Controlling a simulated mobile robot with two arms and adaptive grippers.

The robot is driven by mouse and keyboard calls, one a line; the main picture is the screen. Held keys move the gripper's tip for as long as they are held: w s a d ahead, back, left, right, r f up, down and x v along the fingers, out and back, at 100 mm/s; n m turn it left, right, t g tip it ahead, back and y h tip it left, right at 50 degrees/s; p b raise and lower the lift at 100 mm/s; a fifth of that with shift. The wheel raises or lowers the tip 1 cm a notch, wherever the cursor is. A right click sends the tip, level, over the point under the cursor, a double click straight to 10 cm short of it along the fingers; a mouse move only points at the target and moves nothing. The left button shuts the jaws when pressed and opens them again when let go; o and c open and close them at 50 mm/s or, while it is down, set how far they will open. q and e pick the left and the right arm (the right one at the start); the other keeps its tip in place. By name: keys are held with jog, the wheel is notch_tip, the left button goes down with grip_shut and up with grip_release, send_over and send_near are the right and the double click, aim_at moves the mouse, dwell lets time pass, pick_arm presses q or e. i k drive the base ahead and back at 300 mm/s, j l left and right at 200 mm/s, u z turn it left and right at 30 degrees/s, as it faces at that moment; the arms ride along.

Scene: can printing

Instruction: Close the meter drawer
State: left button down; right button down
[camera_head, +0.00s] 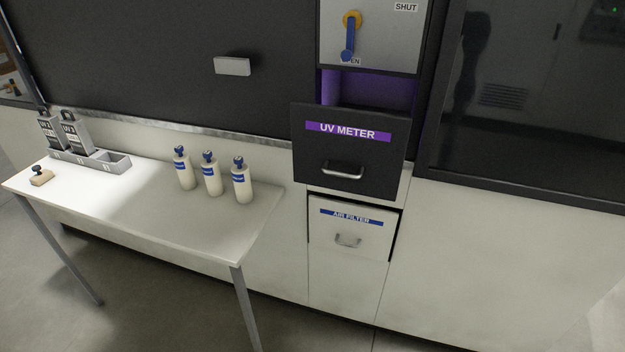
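The meter drawer (346,155) has a black front with a purple "UV METER" label and a metal bar handle (343,172). It stands out from the cabinet, pulled open, with a purple-lit cavity (372,90) showing above and behind its front. The inside of the drawer is mostly hidden by the front. Neither of my grippers shows in the head view.
Below is a white "AIR FILTER" drawer (350,228). Above is a grey panel (385,38) with a blue-handled lever (349,36). A white table (140,215) at the left holds three bottles (211,174), a grey tray (115,163) and a stamp (41,177). Floor shows in front.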

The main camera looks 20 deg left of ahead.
aim_at(361, 152)
jog(key=i+j, duration=0.15)
jog(key=j, duration=0.25)
jog(key=i+j, duration=0.1)
jog(key=j, duration=0.3)
jog(key=i+j, duration=0.15)
jog(key=j, duration=0.3)
jog(key=i+j, duration=0.1)
jog(key=j, duration=0.3)
jog(key=i+z, duration=0.05)
